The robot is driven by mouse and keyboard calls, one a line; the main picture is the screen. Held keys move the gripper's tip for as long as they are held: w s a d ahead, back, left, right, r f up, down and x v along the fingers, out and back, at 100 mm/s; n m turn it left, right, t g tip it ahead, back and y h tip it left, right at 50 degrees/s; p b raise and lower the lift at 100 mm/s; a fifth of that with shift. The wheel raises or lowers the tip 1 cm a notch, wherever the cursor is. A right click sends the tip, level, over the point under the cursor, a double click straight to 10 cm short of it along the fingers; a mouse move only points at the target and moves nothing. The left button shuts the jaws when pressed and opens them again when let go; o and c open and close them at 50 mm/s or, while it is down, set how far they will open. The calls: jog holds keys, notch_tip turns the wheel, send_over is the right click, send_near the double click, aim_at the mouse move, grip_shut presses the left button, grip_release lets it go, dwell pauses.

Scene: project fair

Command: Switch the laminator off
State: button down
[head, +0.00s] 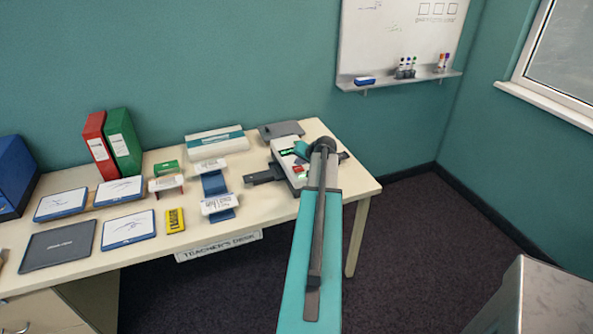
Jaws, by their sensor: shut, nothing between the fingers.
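A white machine (283,149) stands near the right end of the desk, with a small green patch and a red patch on its top. It looks like the laminator, but my arm covers much of it. The picture is too small to read its switch or tell whether it is on. My teal and grey arm reaches up from the bottom, and its dark joint shows over the machine's right side.
The teacher's desk (80,267) holds a white-and-teal box (216,141), a dark flat piece (280,130), a dark grey piece (264,176), a yellow item (175,220), framed panels and binders. A grey-topped block (550,305) stands at lower right. Floor between is clear.

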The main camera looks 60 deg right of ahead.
aim_at(299, 170)
jog(key=shift+f+b, duration=0.7)
jog(key=shift+b, duration=0.05)
dwell(0.8)
jog(key=shift+r, duration=0.7)
dwell(0.3)
notch_tip(299, 170, up, 6)
jog(key=p, duration=0.3)
dwell(0.5)
dwell(0.5)
